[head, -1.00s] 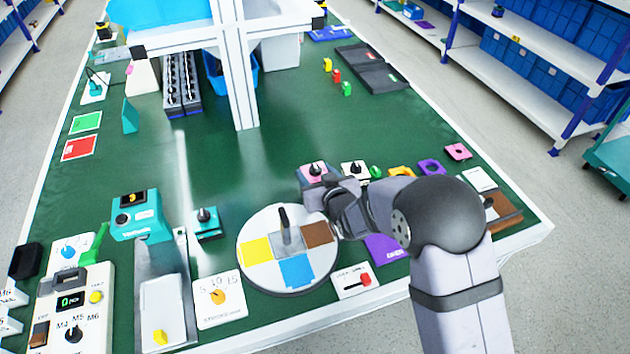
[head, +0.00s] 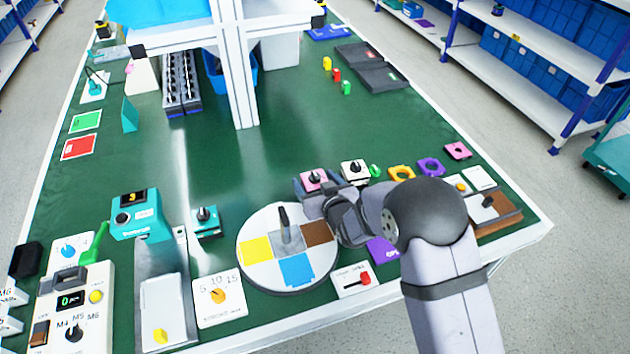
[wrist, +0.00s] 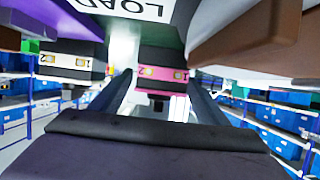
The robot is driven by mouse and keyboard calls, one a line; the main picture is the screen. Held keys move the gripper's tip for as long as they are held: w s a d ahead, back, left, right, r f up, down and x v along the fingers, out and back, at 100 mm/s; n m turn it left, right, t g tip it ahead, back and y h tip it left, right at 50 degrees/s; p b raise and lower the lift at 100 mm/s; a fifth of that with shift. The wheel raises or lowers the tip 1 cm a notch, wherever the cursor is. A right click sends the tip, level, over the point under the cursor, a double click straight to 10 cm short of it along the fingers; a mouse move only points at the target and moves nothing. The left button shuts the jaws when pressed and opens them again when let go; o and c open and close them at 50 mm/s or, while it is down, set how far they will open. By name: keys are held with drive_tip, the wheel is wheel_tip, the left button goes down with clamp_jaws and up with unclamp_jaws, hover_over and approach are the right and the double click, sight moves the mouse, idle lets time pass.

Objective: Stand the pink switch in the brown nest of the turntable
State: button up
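The pink switch (head: 313,178) stands upright on the green table behind the turntable (head: 250,278), its black knob on top. The turntable's brown nest (head: 319,233) is on its right side and looks empty. A dark upright handle rises near the turntable's middle. My gripper (head: 318,184) is low at the pink switch, with its fingers open on either side of it. In the wrist view the pink switch (wrist: 163,74) shows between the two spread fingers, with a gap visible at the left one. Finger contact is not clear.
A white switch (head: 355,171) stands close to the right of the pink one. A teal switch (head: 205,222) stands left of the turntable. The table's middle is clear.

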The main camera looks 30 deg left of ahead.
drive_tip(key=shift+r, duration=0.2)
drive_tip(key=shift+o, duration=0.4)
drive_tip(key=b+v, duration=0.1)
drive_tip(key=v, duration=1.1)
drive_tip(key=shift+w+a+r+b, duration=0.1)
drive_tip(key=shift+w+a+b, duration=0.1)
drive_tip(key=shift+b, duration=0.15)
wheel_tip(320, 180, up, 4)
drive_tip(key=w+a+b, duration=0.2)
drive_tip(key=b, duration=0.2)
approach(318, 186)
drive_tip(key=shift+t+y, duration=0.4)
drive_tip(key=x, duration=0.2)
drive_tip(key=f+x, duration=0.1)
drive_tip(key=x, duration=0.2)
drive_tip(key=shift+x, duration=0.8)
